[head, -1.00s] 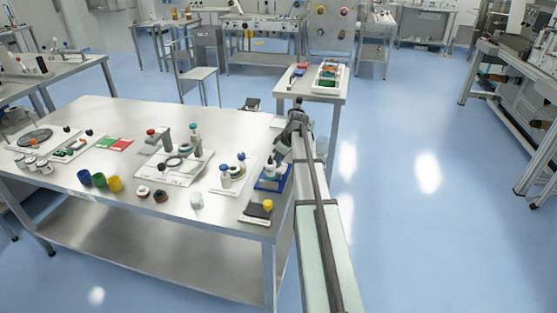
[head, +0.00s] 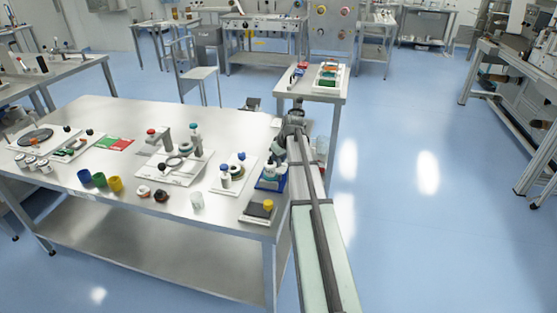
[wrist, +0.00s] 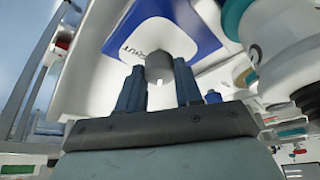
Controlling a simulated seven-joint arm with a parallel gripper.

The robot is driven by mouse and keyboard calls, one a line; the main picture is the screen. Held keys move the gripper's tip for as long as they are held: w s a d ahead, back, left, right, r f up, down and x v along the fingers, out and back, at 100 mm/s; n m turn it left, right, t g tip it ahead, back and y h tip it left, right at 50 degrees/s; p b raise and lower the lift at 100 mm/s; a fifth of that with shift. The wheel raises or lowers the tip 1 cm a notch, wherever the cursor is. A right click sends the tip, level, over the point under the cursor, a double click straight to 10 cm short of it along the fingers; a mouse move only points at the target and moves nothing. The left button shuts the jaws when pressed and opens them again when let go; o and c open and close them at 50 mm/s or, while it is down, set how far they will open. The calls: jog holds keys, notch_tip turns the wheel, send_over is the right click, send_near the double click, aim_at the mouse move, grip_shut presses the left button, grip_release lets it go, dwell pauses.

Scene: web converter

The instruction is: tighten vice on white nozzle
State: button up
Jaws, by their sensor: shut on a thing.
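My gripper (wrist: 160,88) is at the right end of the front table, over the blue tray (head: 272,184). In the wrist view its two fingers stand either side of a short grey knob (wrist: 158,66) and are shut on it. The knob appears to belong to the vice, but the vice body is not clear. A large white round part with a teal edge (wrist: 285,50) is close on the right in the wrist view. I cannot tell whether it is the white nozzle. The blue tray also shows behind the fingers (wrist: 207,38), around a white lettered panel.
A white tray with bottles (head: 233,178) stands left of the blue tray. A side table with bins (head: 318,85) is behind.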

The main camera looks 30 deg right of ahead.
jog(key=o, duration=1)
jog(key=shift+o, duration=0.2)
jog(key=shift+r, duration=0.15)
jog(key=v, duration=1.3)
jog(key=shift+s+r, duration=0.15)
jog(key=shift+r, duration=0.1)
